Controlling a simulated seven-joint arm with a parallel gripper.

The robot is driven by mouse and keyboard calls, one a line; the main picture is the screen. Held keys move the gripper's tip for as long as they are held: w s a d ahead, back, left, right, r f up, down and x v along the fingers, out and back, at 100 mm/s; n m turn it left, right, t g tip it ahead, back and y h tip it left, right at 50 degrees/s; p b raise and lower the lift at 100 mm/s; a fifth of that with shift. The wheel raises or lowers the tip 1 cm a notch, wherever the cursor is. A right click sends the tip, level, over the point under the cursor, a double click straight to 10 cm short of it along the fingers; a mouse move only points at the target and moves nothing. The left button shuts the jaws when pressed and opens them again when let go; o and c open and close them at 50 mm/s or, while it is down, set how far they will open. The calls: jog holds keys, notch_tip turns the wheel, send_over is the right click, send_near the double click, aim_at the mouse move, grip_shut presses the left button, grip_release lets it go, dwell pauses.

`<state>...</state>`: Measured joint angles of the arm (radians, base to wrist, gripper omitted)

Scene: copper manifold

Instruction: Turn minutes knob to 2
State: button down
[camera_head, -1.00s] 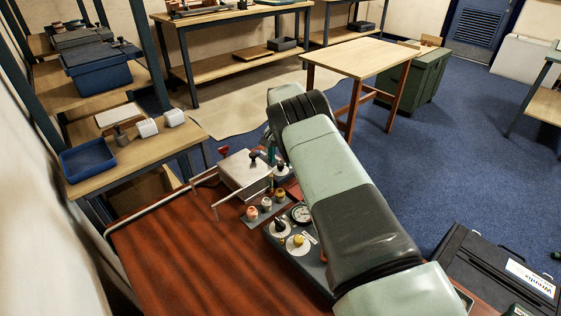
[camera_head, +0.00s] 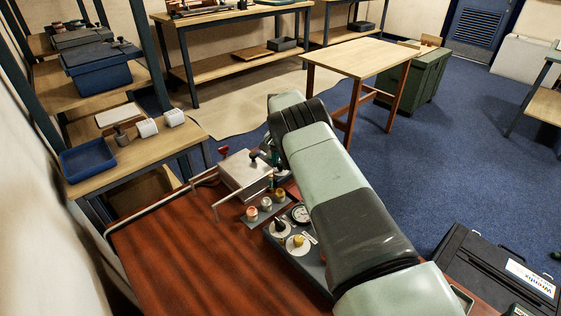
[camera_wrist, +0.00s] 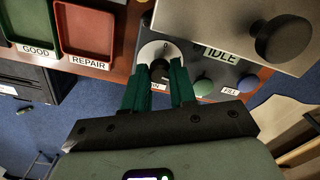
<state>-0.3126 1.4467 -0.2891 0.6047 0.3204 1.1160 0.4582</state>
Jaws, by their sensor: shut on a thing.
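In the wrist view my gripper (camera_wrist: 161,75) has its two green fingers closed around a dark knob (camera_wrist: 160,66). The knob stands on a round white dial (camera_wrist: 153,48). A "0" mark shows at the dial's far edge. The label under the dial is mostly hidden by the fingers, with only its end letters showing, so I cannot read it fully. The knob's pointer direction is not clear. In the head view my arm hides most of the gripper.
A metal plate with a round black knob (camera_wrist: 281,40) overhangs the panel beside the "IDLE" label (camera_wrist: 222,53). Green (camera_wrist: 203,86) and blue (camera_wrist: 248,84) buttons sit nearby. Green (camera_wrist: 31,20) and red (camera_wrist: 86,32) trays lie left. Two more dials (camera_head: 297,243) show in the head view.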

aim_at(280, 164)
jog(key=m, duration=0.4)
dwell(0.3)
jog(key=c, duration=0.9)
grip_release()
notch_tip(280, 164, up, 11)
